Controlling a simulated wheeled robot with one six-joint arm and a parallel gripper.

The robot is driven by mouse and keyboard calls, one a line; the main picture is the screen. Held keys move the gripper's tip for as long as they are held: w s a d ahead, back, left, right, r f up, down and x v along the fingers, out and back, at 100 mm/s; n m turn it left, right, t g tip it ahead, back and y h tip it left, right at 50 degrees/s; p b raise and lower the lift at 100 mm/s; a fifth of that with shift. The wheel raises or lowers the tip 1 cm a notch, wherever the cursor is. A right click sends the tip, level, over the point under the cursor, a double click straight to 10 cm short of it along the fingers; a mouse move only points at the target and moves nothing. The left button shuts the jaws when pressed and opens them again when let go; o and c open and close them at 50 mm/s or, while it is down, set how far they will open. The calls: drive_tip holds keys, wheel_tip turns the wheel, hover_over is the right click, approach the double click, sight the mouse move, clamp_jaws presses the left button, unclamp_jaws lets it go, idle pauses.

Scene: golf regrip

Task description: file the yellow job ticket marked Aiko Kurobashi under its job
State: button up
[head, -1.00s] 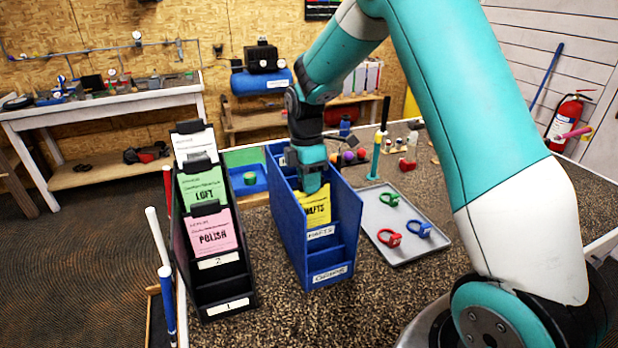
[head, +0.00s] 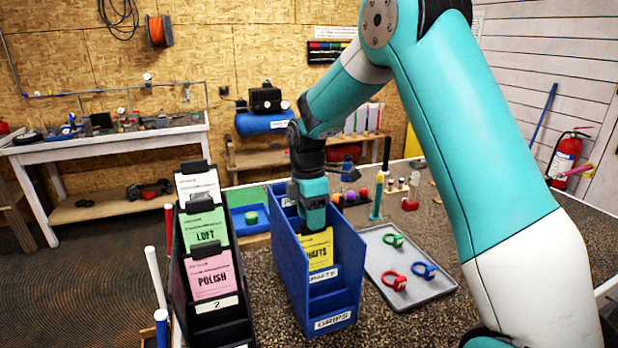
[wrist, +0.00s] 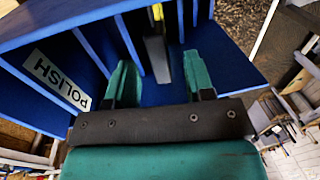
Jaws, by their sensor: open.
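A yellow ticket (head: 320,251) stands in the blue divided rack (head: 347,238), in the slot behind the SHAFTS label (head: 322,275). Its large print ends in "HAFTS"; the customer name is too small to read. My gripper (head: 314,222) is over the rack, at the ticket's top edge, and hides part of it. In the wrist view my gripper (wrist: 158,80) has its two teal fingers spread apart.
A black rack (head: 222,331) on the left holds white, green LOFT (head: 204,231) and pink POLISH (head: 212,277) tickets. The blue rack's front label reads GRIPS (head: 332,320); a POLISH label (wrist: 57,80) shows in the wrist view. A grey tray (head: 432,290) with coloured clamps lies right.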

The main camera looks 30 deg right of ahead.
wheel_tip(320, 180, up, 15)
drive_tip(key=w+b, duration=0.2)
drive_tip(key=shift+d+r, duration=0.15)
drive_tip(key=shift+d, duration=0.05)
drive_tip(key=shift+s, duration=0.1)
idle(0.4)
